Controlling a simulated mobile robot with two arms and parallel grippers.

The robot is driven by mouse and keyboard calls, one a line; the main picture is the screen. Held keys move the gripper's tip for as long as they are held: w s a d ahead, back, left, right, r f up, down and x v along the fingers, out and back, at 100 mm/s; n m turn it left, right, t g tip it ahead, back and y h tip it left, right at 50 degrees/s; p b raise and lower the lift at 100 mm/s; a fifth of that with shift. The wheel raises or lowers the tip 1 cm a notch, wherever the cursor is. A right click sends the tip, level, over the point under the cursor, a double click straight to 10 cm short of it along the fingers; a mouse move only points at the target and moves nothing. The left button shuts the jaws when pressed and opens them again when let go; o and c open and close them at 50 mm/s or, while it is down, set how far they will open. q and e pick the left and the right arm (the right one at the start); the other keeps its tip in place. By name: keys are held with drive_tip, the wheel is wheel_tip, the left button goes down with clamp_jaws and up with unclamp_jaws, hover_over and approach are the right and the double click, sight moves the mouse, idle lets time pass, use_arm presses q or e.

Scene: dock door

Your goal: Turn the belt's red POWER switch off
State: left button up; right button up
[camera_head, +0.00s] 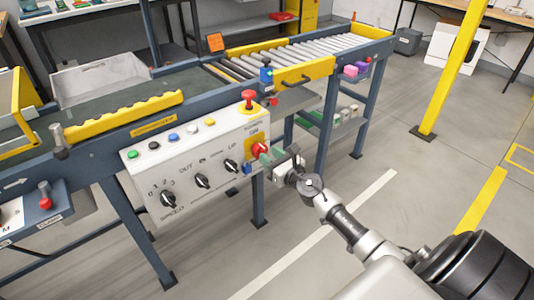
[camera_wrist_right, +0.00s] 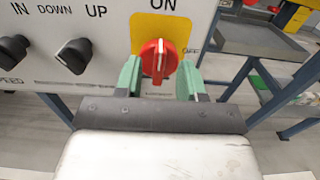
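The red POWER switch (camera_wrist_right: 158,60) is a rotary knob on a yellow plate (camera_wrist_right: 145,28) on the white control panel. Its white line stands about upright, toward the ON label; OFF is to the right. It also shows at the panel's right end in the head view (camera_head: 258,149). My right gripper (camera_wrist_right: 160,80) is open, with one green finger on each side of the knob. Whether the fingers touch it I cannot tell. The right gripper (camera_head: 269,156) partly covers the plate in the head view. My left gripper is not in view.
The control panel (camera_head: 195,160) also carries black knobs, such as the UP/DOWN knob (camera_wrist_right: 75,55) left of the gripper, and small coloured buttons. A red mushroom button (camera_head: 249,98) stands on top. The roller conveyor (camera_head: 310,55) is behind. The floor at right is mostly clear, with a yellow post (camera_head: 455,70).

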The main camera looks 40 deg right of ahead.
drive_tip(key=shift+w+a, duration=0.1)
drive_tip(key=shift+w, duration=0.9)
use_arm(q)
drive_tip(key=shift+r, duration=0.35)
use_arm(e)
clamp_jaws()
